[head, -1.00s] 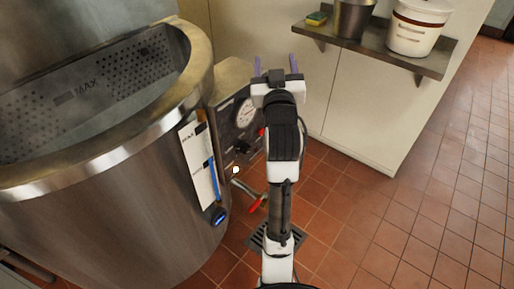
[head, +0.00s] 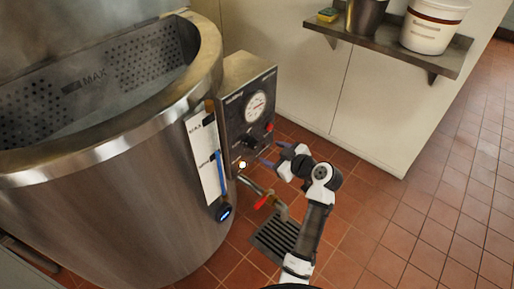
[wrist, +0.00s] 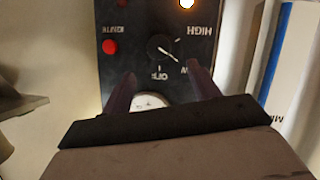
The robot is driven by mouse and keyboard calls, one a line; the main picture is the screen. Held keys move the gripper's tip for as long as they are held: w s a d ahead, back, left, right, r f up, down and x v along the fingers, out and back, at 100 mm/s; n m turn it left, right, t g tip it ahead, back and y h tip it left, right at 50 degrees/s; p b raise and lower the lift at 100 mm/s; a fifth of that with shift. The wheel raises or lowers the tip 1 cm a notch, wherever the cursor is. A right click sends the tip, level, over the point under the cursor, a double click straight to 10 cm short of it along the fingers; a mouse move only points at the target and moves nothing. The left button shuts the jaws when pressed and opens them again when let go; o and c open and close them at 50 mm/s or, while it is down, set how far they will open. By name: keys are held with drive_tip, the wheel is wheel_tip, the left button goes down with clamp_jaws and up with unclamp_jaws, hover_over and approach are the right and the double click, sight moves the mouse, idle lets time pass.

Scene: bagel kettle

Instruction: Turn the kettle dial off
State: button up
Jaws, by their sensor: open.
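The kettle dial (wrist: 160,47) is a black round knob on a dark panel, which appears upside down in the wrist view. Its white mark points to the lower right, towards a label partly hidden by a finger, not at the OFF label (wrist: 160,75). HIGH (wrist: 200,31) is at upper right. My gripper (wrist: 161,84) is open, its purple fingers in front of the panel, apart from the dial in the picture. In the head view my gripper (head: 270,154) is right of the control box (head: 233,110), at about the dial's height. Contact cannot be told.
The big steel kettle (head: 110,215) fills the left. A round gauge (head: 257,105), a red button (head: 269,127) and a lit lamp (head: 242,165) are on the box. A red-handled valve (head: 262,200) is below. A wall shelf (head: 390,45) is at upper right. Tiled floor is free at right.

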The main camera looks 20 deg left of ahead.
sight(258, 145)
drive_tip(key=b+x, duration=0.2)
drive_tip(key=x, duration=0.7)
drive_tip(key=shift+a, duration=0.1)
drive_tip(key=c, duration=1)
drive_tip(key=shift+o, duration=0.2)
drive_tip(key=shift+w, duration=0.1)
drive_tip(key=shift+r+m, duration=0.1)
drive_tip(key=shift+m, duration=0.2)
drive_tip(key=shift+w+m+g+p, duration=0.1)
drive_tip(key=shift+m+g+p, duration=0.5)
drive_tip(key=shift+m+p, duration=0.1)
drive_tip(key=shift+w+m+g+y+p, duration=0.15)
drive_tip(key=shift+m+g+y+p, duration=0.4)
drive_tip(key=shift+m+g, duration=0.5)
drive_tip(key=m+g+y+p, duration=0.1)
drive_tip(key=m+g, duration=0.1)
drive_tip(key=m, duration=0.2)
drive_tip(key=shift+w, duration=0.15)
drive_tip(key=shift+y, duration=0.25)
